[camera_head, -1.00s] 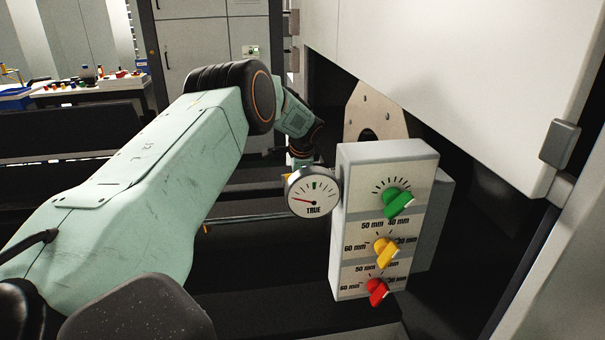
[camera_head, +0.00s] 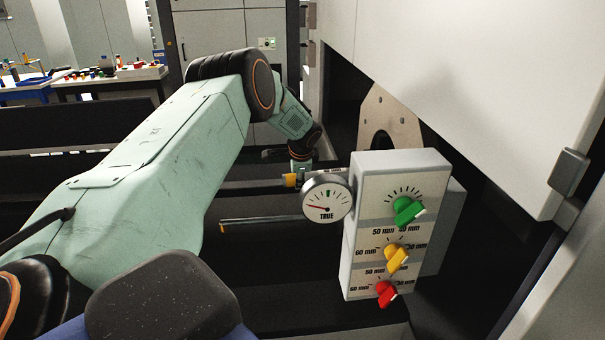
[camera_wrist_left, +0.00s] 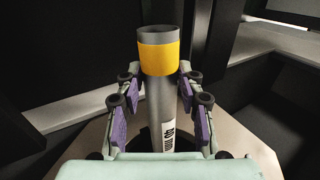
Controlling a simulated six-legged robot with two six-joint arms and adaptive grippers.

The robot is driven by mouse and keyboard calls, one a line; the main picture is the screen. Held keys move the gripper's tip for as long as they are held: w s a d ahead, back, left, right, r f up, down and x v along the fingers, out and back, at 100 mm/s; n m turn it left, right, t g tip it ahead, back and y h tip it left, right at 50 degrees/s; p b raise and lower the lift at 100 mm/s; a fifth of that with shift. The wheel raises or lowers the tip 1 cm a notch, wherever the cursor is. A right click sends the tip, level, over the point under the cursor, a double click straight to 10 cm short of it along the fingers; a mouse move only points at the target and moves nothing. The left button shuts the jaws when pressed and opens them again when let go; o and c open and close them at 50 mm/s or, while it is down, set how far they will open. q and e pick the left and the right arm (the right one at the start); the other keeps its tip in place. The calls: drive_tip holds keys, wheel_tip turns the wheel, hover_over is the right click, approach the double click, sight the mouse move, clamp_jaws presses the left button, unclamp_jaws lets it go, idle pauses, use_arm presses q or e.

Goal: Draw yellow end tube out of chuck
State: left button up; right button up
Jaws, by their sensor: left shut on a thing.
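The grey tube with the yellow end band (camera_wrist_left: 160,60) stands out between the fingers in the left wrist view, with a "40 mm" label on its side. In the head view its yellow end (camera_head: 290,180) shows just left of the round gauge. My left gripper (camera_wrist_left: 160,88) is shut on the tube, purple pads on both sides, below the yellow band. The beige plate with a dark round opening (camera_head: 392,112) stands behind the control box. The tube's far part is hidden behind the gauge and box, so I cannot tell how it sits in the chuck. My right gripper is not in view.
The gauge (camera_head: 327,197) reading "TRUE" and the control box (camera_head: 365,220) with green, yellow and red knobs stand close in front of the gripper. Another thin bar (camera_head: 265,224) lies lower left. A white panel (camera_head: 480,80) overhangs at right.

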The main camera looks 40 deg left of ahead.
use_arm(q)
drive_tip(key=s+a+p, duration=0.3)
drive_tip(key=s+p, duration=0.1)
drive_tip(key=shift+s+a+p, duration=0.35)
drive_tip(key=shift+a, duration=0.05)
idle(0.7)
drive_tip(key=shift+r+p, duration=0.75)
drive_tip(key=shift+r, duration=1.75)
